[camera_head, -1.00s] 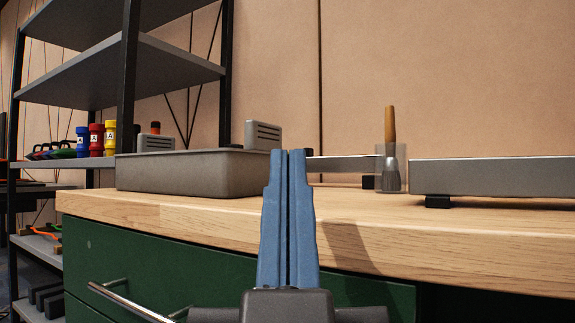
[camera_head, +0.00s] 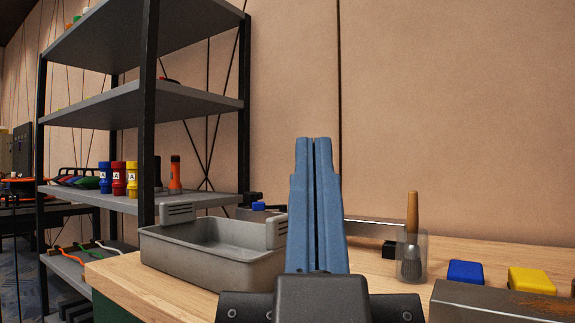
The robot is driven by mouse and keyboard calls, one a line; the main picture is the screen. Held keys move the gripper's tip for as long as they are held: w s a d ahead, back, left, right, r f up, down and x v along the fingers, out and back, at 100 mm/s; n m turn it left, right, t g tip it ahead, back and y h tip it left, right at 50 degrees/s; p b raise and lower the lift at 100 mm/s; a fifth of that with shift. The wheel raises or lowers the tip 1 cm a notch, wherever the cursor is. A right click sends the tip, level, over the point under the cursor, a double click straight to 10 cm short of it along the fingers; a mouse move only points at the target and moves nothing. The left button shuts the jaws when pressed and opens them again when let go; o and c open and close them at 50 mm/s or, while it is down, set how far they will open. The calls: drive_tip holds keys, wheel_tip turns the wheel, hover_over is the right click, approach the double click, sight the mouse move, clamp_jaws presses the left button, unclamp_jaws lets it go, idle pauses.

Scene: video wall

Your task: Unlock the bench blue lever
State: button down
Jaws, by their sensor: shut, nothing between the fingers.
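My gripper (camera_head: 315,142) points up the middle of the view with its two blue fingers shut together and empty. The bench (camera_head: 385,283) has a light wood top. A small blue piece (camera_head: 258,206) shows on a dark fixture behind the grey tray, left of my fingers and partly hidden. A blue block (camera_head: 466,272) sits at the right behind a metal box. I cannot tell which blue part is the lever. My gripper touches neither of them.
A grey tray (camera_head: 205,268) stands left of my gripper. A brush in a clear cup (camera_head: 412,255), a yellow block (camera_head: 531,281) and a rust-marked metal box (camera_head: 480,306) stand at the right. A shelf rack (camera_head: 150,103) with coloured bottles rises at the left.

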wheel_tip(320, 180, up, 16)
drive_tip(key=p, duration=1.3)
drive_tip(key=shift+f, duration=0.15)
